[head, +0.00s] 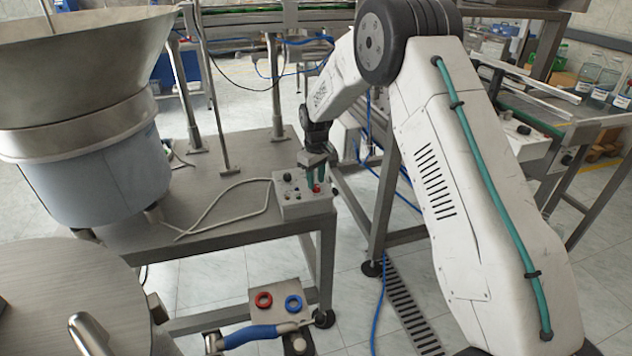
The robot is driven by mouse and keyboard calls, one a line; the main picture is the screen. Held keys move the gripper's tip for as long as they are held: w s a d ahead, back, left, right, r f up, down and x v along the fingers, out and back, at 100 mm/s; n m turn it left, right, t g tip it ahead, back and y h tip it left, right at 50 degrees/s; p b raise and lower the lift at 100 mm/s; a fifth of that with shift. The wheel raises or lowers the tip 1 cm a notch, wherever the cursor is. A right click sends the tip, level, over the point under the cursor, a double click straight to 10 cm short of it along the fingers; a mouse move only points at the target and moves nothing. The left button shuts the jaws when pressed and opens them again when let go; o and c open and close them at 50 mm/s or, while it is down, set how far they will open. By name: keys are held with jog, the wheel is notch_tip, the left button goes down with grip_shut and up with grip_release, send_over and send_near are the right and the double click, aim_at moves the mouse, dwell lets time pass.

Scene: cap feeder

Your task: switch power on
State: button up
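A small grey control box (306,209) with several dark knobs and a red button (317,187) sits at the right end of the steel table. No power label is readable on it. My gripper (320,180) points down at the box, with its teal fingers right by the red button. They partly cover the top of the box. I cannot tell whether the fingertips touch a control, or whether they are open or shut.
A large metal feeder bowl (75,130) stands on the steel table (235,165) at left. A grey cable crosses the tabletop to the box. Below the table edge are red and blue rings (278,301) on a plate and a blue-handled lever (250,336). A conveyor frame stands behind.

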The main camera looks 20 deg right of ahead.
jog(key=shift+f, duration=0.65)
grip_shut()
jog(key=shift+m, duration=0.4)
jog(key=m, duration=1.1)
